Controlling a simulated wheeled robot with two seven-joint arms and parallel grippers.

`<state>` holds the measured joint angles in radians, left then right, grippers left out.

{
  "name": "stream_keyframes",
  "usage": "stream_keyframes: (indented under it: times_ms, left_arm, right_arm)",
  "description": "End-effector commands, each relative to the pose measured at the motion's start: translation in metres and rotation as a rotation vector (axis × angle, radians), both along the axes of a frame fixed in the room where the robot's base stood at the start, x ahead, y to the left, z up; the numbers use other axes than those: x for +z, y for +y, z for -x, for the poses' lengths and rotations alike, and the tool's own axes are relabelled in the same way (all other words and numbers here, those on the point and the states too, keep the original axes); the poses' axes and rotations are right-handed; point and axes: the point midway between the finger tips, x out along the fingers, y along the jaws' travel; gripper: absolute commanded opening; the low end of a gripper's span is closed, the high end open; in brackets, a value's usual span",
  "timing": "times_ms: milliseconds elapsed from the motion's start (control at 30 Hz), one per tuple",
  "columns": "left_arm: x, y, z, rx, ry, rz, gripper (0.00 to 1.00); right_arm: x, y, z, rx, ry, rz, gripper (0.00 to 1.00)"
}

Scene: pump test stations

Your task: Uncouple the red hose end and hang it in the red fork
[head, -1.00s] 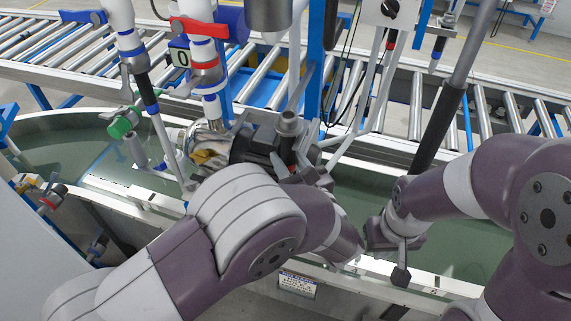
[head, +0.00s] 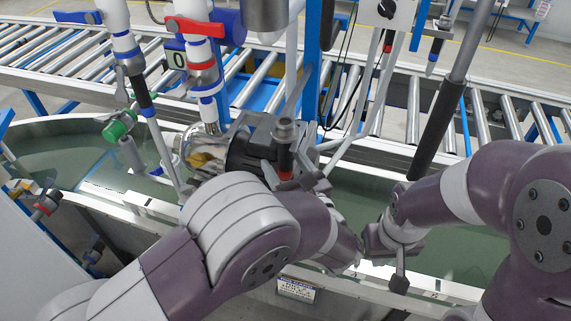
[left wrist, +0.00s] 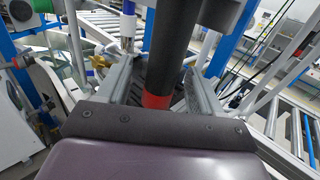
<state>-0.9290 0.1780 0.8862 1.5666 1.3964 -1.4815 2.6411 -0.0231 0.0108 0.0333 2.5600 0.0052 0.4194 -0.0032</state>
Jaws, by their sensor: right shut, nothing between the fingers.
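The red hose end, a black upright cylinder with a red band (head: 285,161), stands at the pump (head: 252,143) in the middle of the head view. In the left wrist view the black hose end (left wrist: 166,45) runs between the fingers, its red band low between them. My left gripper (head: 296,181) is open around it, with a finger on each side; a gap shows on the left side. The coupling below is hidden. My right gripper (head: 399,281) is shut and empty, low at the right. A red-marked holder (head: 389,42) hangs under the panel; I cannot tell if it is the red fork.
A red-handled valve (head: 195,27) and a green knob (head: 116,130) are on pipes at the left. A blue post (head: 314,60) stands behind the pump. A dark pole (head: 438,130) rises beside my right arm. A roller conveyor (head: 500,115) crosses behind.

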Motion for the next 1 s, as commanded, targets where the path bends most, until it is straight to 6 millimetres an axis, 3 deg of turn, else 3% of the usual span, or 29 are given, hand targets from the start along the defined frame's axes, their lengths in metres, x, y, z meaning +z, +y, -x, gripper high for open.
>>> stream_keyframes:
  times_ms: [267,600,700,1000]
  left_arm:
    - [-0.005,-0.007,0.011,-0.005,0.001,-0.001,0.66]
    - [-0.009,-0.044,0.089,-0.006,0.0,0.003,0.66]
    - [-0.007,-0.051,0.104,-0.004,-0.001,0.002,0.66]
    - [-0.001,-0.055,0.115,0.0,0.0,0.0,0.66]
  right_arm:
    - [-0.01,0.0,0.0,0.0,0.0,0.0,0.0]
    - [-0.059,0.0,0.0,0.0,0.0,0.0,0.0]
    - [-0.067,0.0,0.0,0.0,0.0,0.0,0.0]
    - [-0.068,0.0,0.0,0.0,0.0,0.0,0.0]
